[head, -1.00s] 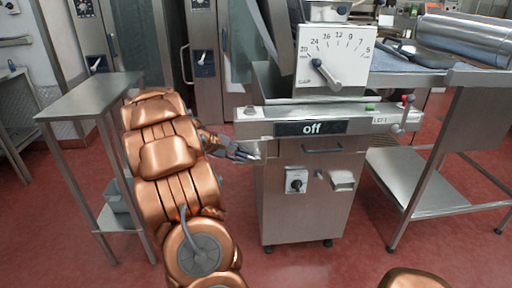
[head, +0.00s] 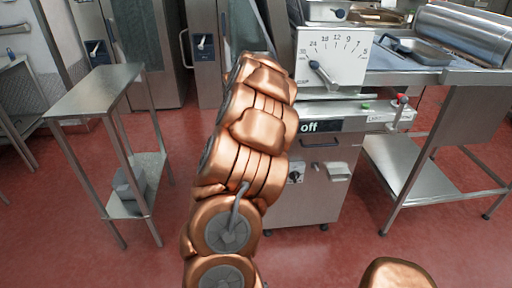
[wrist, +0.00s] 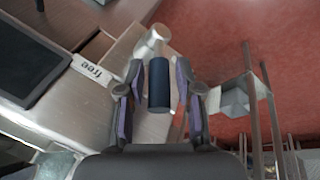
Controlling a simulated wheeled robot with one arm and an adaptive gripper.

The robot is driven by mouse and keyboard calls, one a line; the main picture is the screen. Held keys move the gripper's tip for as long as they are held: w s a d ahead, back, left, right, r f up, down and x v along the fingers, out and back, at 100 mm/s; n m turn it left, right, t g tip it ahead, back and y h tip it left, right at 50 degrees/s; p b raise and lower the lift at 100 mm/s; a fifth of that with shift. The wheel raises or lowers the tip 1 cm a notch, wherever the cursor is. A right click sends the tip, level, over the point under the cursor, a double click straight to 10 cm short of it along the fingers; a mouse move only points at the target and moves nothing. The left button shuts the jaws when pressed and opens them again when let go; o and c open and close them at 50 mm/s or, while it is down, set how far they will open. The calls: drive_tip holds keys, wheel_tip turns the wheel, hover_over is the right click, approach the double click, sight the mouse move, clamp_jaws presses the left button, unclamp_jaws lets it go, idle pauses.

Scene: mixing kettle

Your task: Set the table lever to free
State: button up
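In the wrist view, a lever with a pale metal knuckle and a dark blue cylindrical grip (wrist: 159,84) sticks out from the metal machine. A label reading "free" (wrist: 93,70) sits beside it, upside down in this view. My gripper (wrist: 160,98) is open, with one finger on each side of the blue grip; I see small gaps on both sides. In the head view, the machine (head: 310,200) shows a display reading "off" (head: 312,126). My copper arm covers the machine's left end, so the lever and gripper are hidden there.
A steel side table (head: 98,92) stands left, with a grey box (head: 128,188) on its lower shelf. A dial panel (head: 332,57) tops the machine. A red-knobbed lever (head: 402,99) is at its right end, beside a steel bench (head: 410,175). Red floor is clear between.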

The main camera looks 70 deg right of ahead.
drive_tip(key=shift+o, duration=1.1)
drive_tip(key=v, duration=0.7)
